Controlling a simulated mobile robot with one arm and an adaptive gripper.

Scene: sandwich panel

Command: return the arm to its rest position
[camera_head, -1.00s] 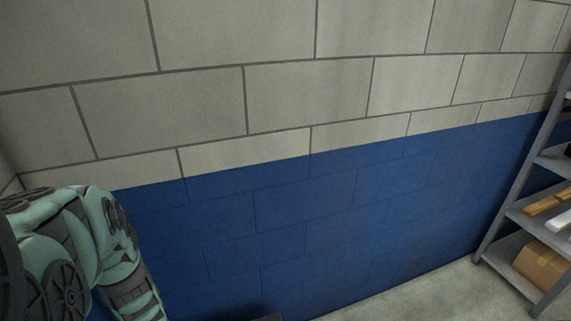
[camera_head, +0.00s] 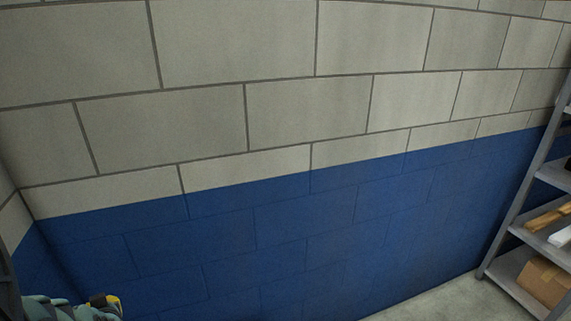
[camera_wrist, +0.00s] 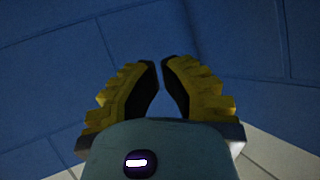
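My arm shows only as a pale green piece at the bottom left corner of the head view, with the yellow part of my gripper (camera_head: 106,301) beside it. In the wrist view my gripper (camera_wrist: 161,62) has two yellow stepped fingers with black inner pads. The fingertips lean toward each other with a narrow gap between them. Nothing is held between them. Beyond the fingers is the dark blue lower part of the wall (camera_wrist: 50,60). Most of my arm is out of view.
A block wall (camera_head: 310,100), pale above and blue below, fills most of the head view. A grey metal shelf (camera_head: 520,205) stands at the right, with a cardboard box (camera_head: 543,282) on a low level. Bare floor (camera_head: 440,303) shows at the lower right.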

